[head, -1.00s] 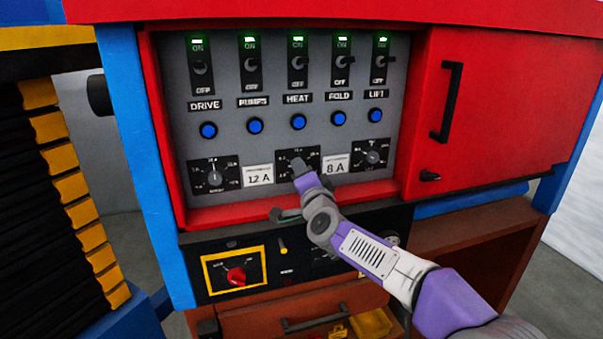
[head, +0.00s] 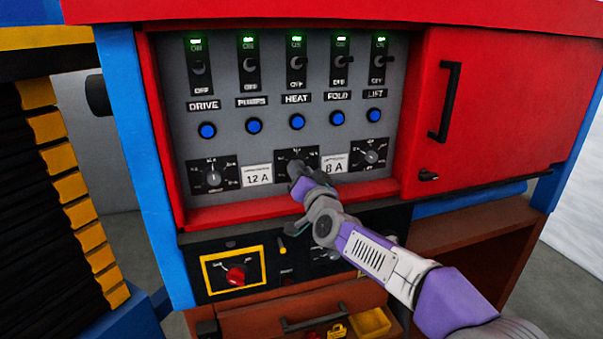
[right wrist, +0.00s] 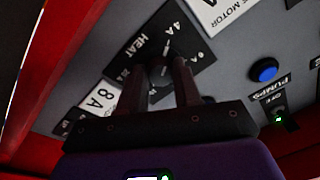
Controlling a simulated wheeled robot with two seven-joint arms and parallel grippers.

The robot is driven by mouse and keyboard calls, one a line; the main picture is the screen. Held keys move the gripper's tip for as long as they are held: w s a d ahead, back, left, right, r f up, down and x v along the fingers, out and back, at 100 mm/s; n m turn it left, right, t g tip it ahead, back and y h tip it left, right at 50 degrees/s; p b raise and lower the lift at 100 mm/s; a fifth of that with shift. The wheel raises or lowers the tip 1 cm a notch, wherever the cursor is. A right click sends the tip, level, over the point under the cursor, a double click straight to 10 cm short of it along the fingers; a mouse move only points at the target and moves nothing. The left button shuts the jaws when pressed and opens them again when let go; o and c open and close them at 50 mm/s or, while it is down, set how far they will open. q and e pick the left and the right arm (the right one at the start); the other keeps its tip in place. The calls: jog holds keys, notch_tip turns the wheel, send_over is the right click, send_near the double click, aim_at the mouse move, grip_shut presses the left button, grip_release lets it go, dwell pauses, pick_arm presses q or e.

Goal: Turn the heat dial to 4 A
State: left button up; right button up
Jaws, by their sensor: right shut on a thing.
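The heat dial's black plate (head: 282,157) is the middle of three dial plates low on the grey panel. My right gripper (head: 296,168) covers most of this dial in the head view. The right wrist view shows the plate (right wrist: 138,48) marked HEAT, with 4 A near one corner. There my right gripper (right wrist: 166,76) has its two fingers closed on the dial's knob (right wrist: 157,67). My left gripper is not in view.
Dials at left (head: 213,177) and right (head: 372,155) flank it, with a 12 A label (head: 257,175) and an 8 A label (head: 333,164) between. Blue buttons and switches with green lights are above. A red ledge (head: 240,213) runs below. A red rotary switch (head: 236,275) sits lower left.

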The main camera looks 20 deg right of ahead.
jog(key=shift+r, duration=0.1)
jog(key=o, duration=1.1)
jog(key=shift+c, duration=0.2)
jog(key=s+b, duration=0.1)
jog(key=s, duration=0.6)
jog(key=shift+s+d+f, duration=0.2)
jog(key=shift+s+f, duration=0.1)
jog(key=shift+f, duration=0.1)
